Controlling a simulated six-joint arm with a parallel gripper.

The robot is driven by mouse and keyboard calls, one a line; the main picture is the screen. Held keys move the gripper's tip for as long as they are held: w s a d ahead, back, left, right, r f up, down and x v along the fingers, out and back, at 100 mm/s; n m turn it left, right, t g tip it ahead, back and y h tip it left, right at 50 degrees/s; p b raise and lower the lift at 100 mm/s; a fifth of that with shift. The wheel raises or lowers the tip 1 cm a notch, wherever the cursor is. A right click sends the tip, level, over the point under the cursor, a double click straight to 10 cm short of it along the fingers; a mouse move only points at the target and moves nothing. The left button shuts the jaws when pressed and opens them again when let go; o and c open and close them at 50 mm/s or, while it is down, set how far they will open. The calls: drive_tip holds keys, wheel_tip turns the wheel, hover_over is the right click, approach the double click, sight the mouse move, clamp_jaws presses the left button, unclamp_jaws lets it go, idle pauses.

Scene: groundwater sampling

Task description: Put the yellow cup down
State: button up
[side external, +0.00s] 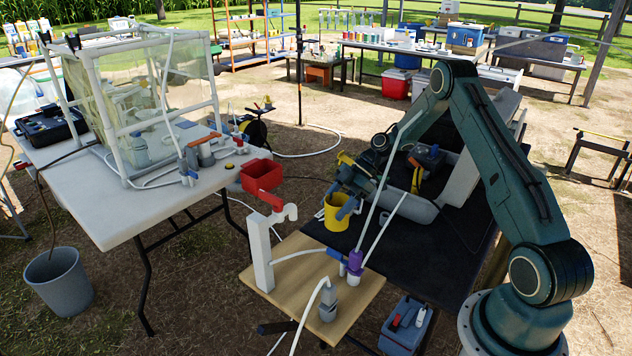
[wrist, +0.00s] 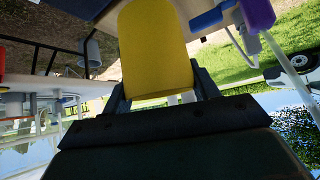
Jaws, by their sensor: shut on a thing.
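The yellow cup (side external: 336,217) is upright near the left edge of the black-topped table, behind the wooden board. My gripper (side external: 344,196) is shut on it, with the arm reaching in from the right. In the wrist view the yellow cup (wrist: 157,50) fills the space between the two dark fingers of my gripper (wrist: 162,84). The fingers hide part of its sides. I cannot tell whether the cup's base touches the black top or hangs above it.
The wooden board (side external: 285,272) carries a white post with a red-handled spout (side external: 262,250) and a purple fitting (side external: 355,262) with thin rods. A red bin (side external: 262,177) is left of the cup. A grey tray (side external: 410,205) lies behind it. Black top (side external: 420,255) is bare in front right.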

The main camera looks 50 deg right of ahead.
drive_tip(key=w+a+f, duration=0.1)
drive_tip(key=a, duration=0.2)
drive_tip(key=w+a+f, duration=0.1)
drive_tip(key=a+f, duration=0.1)
drive_tip(key=a, duration=0.1)
drive_tip(key=w+a+f, duration=0.1)
drive_tip(key=a+f, duration=0.1)
drive_tip(key=a, duration=0.1)
drive_tip(key=shift+w+a+f, duration=0.2)
drive_tip(key=shift+w+a, duration=0.15)
drive_tip(key=x, duration=0.3)
drive_tip(key=shift+a+r, duration=0.15)
drive_tip(key=shift+r, duration=0.05)
drive_tip(key=shift+w+a+f, duration=0.2)
drive_tip(key=shift+a+f, duration=0.05)
drive_tip(key=shift+f, duration=0.05)
drive_tip(key=shift+f, duration=0.15)
drive_tip(key=o, duration=1)
drive_tip(key=shift+o, duration=0.2)
drive_tip(key=shift+r, duration=0.2)
drive_tip(key=v, duration=1.2)
